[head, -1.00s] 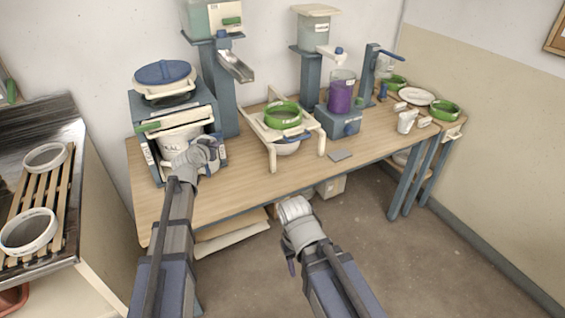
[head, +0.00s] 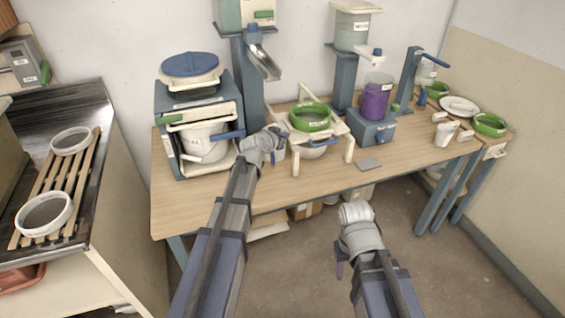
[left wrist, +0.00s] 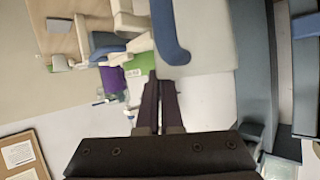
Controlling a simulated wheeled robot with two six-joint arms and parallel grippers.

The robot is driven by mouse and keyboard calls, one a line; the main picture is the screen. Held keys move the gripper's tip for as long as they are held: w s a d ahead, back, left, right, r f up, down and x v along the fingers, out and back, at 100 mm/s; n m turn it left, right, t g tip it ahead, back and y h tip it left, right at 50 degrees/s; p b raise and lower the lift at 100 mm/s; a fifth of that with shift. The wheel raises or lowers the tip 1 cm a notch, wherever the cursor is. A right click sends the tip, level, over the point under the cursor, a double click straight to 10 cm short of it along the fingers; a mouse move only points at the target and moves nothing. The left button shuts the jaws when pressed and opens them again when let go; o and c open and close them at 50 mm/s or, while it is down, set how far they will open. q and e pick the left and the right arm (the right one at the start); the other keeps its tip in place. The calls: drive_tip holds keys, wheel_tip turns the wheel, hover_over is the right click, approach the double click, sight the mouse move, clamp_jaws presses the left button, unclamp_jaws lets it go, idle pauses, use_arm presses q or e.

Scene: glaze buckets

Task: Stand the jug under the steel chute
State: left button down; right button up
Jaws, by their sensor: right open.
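The steel chute (head: 264,62) slopes down from the blue column at the back of the table. The pale jug (head: 279,153) is mostly hidden behind my left gripper (head: 277,138), low over the table and roughly below the chute's lower end. In the left wrist view, the jug's pale body (left wrist: 205,45) and curved blue handle (left wrist: 168,30) fill the top middle. My left gripper's fingers (left wrist: 160,85) are close together at the handle's end, and look shut on it. Whether the jug touches the table is hidden. My right gripper (head: 356,212) is open and empty before the table's front edge.
Left of the jug stands a blue rack with a white bucket (head: 204,143) and a blue-lidded tub (head: 191,66). Right of it is a white stand with a green ring (head: 311,117). A purple container (head: 376,100) stands beyond.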

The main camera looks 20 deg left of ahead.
use_arm(q)
wheel_tip(320, 180, down, 4)
drive_tip(key=b, duration=0.3)
drive_tip(key=shift+f, duration=0.25)
drive_tip(key=shift+f+b, duration=0.1)
drive_tip(key=shift+b, duration=0.25)
wheel_tip(320, 180, down, 4)
drive_tip(key=b, duration=0.3)
drive_tip(key=shift+r, duration=0.25)
drive_tip(key=shift+f+b, duration=0.15)
drive_tip(key=shift+b, duration=0.25)
drive_tip(key=c, duration=1.1)
unclamp_jaws()
